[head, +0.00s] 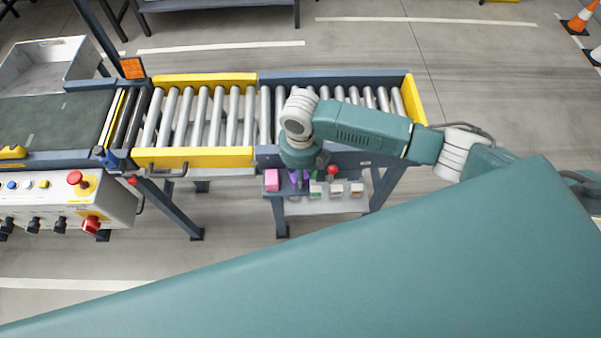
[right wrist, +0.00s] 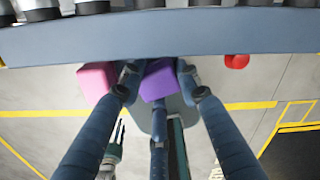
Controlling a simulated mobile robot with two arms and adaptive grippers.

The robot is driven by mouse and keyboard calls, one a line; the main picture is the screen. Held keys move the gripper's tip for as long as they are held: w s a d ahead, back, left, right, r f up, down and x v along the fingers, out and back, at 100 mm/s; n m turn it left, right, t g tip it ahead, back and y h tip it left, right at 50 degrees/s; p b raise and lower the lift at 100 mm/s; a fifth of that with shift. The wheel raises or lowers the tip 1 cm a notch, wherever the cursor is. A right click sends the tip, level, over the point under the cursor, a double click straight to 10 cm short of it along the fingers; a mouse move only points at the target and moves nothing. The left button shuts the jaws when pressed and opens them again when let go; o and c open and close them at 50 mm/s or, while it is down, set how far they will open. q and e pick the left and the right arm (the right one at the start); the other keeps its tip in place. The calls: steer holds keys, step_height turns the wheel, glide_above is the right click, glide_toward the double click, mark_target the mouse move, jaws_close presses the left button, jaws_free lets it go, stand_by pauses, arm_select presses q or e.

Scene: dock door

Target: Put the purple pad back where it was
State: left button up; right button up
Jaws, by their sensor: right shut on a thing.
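The purple pad (right wrist: 159,81) is between the fingers of my right gripper (right wrist: 156,72) in the right wrist view. The fingers are shut on it. In the head view my right gripper (head: 301,178) points down at the front side of the roller conveyor, over a small shelf (head: 326,208); a bit of purple shows by its fingers. Whether the pad touches the shelf I cannot tell. My left gripper is not in view.
A pink block (head: 271,180) is close left of the gripper. The roller conveyor (head: 204,118) runs just behind. A control box (head: 62,200) stands at the left.

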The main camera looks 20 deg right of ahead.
steer(key=o, duration=1)
steer(key=shift+o, duration=0.2)
step_height(320, 180, up, 12)
steer(key=b, duration=0.1)
steer(key=shift+b, duration=0.35)
